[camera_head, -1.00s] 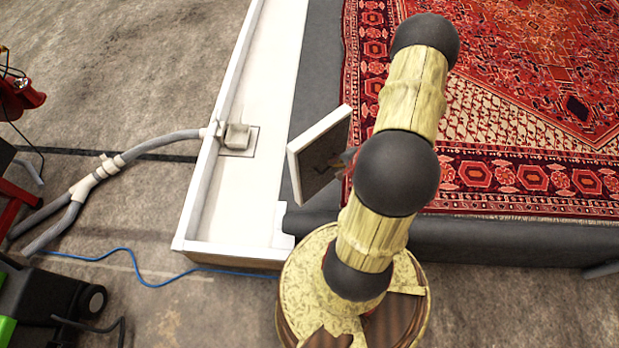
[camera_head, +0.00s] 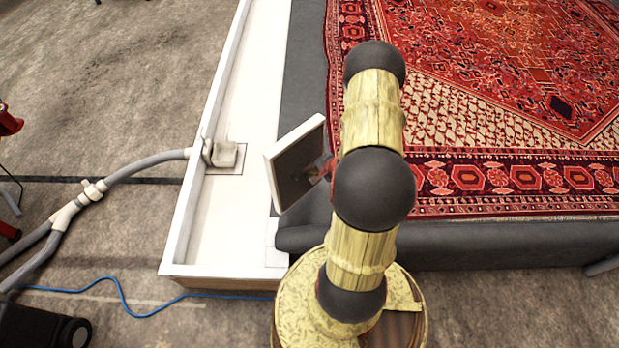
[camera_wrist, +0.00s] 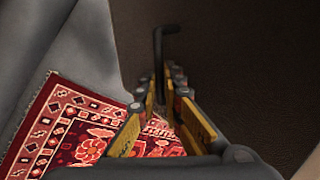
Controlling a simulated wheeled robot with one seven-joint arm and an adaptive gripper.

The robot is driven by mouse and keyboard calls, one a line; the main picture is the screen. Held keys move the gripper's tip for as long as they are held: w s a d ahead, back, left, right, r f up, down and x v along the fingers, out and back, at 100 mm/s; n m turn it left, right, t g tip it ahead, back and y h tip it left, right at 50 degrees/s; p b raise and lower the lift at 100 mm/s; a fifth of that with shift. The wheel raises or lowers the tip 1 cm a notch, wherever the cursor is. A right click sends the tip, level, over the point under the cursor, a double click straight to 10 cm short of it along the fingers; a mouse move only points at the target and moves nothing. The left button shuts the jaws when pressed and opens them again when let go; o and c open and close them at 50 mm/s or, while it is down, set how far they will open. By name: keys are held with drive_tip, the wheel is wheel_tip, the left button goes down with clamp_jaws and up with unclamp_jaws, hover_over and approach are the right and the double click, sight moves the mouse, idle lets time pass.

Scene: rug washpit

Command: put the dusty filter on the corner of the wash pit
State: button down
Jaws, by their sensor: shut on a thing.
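The dusty filter (camera_head: 297,170) is a flat square panel with a white frame and a dark brown face. It is tilted up on edge, above the boundary of the white trough and the grey edge of the wash pit (camera_head: 302,90). My gripper (camera_wrist: 160,103) is shut on a thin dark bent handle on the filter's brown face, seen in the wrist view. In the head view my arm hides most of the gripper. The filter's face (camera_wrist: 240,60) fills much of the wrist view. The near-left pit corner lies just below the filter.
A red patterned rug (camera_head: 500,80) covers the pit floor. The white trough (camera_head: 225,220) runs along the pit's left side, with a drain fitting (camera_head: 223,154) in it and a grey hose (camera_head: 140,168) leading left. A blue cable (camera_head: 140,310) lies on the floor.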

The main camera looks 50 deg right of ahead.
sight(301, 172)
wheel_tip(301, 172, down, 6)
drive_tip(key=w+d+b, duration=0.2)
drive_tip(key=b, duration=0.1)
drive_tip(key=shift+w+f+b, duration=0.2)
drive_tip(key=shift+f+b, duration=0.05)
drive_tip(key=shift+b, duration=0.15)
drive_tip(key=c, duration=2.1)
unclamp_jaws()
drive_tip(key=shift+o, duration=0.9)
